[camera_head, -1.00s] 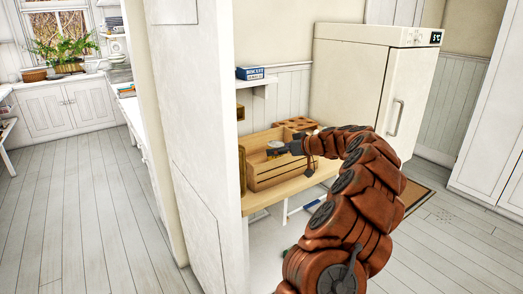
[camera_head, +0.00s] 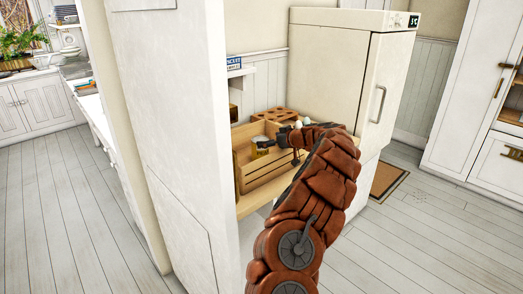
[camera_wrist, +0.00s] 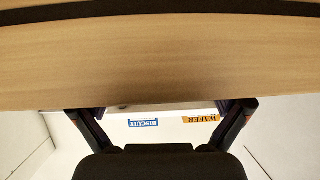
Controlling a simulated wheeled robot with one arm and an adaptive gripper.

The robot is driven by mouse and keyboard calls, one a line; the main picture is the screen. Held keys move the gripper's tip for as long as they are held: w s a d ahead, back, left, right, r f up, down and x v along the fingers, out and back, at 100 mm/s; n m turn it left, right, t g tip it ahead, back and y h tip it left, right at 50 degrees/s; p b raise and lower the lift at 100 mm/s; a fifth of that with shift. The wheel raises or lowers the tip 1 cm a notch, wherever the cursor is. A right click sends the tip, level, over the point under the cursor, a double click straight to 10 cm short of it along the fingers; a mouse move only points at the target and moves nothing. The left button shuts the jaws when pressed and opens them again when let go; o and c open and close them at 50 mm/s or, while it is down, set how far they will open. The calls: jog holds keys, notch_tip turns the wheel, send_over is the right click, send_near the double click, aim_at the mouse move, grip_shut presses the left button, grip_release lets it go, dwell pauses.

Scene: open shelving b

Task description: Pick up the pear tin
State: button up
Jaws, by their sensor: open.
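A tin with a yellow label (camera_head: 257,152) stands inside a slatted wooden crate (camera_head: 262,178) in the head view. Its label is too small to read, so I cannot tell whether it is the pear tin. My gripper (camera_head: 266,143) reaches over the crate from the right, its fingers close beside the tin's upper part. I cannot tell whether they touch it. In the wrist view my gripper (camera_wrist: 163,106) shows two spread fingers with no tin between them. A wooden surface (camera_wrist: 160,60) fills the upper part of that view.
The crate stands on a wooden shelf (camera_head: 246,208) beside a white partition (camera_head: 185,140). A white fridge (camera_head: 335,75) stands to the right. The wrist view shows a biscuit box (camera_wrist: 144,123) and a wafer box (camera_wrist: 201,119).

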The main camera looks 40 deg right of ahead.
aim_at(257, 153)
jog(key=shift+p+x, duration=0.6)
jog(key=shift+x, duration=1.65)
jog(key=shift+s+f, duration=0.15)
jog(key=shift+c, duration=0.3)
jog(key=c, duration=1.6)
jog(key=shift+o, duration=0.2)
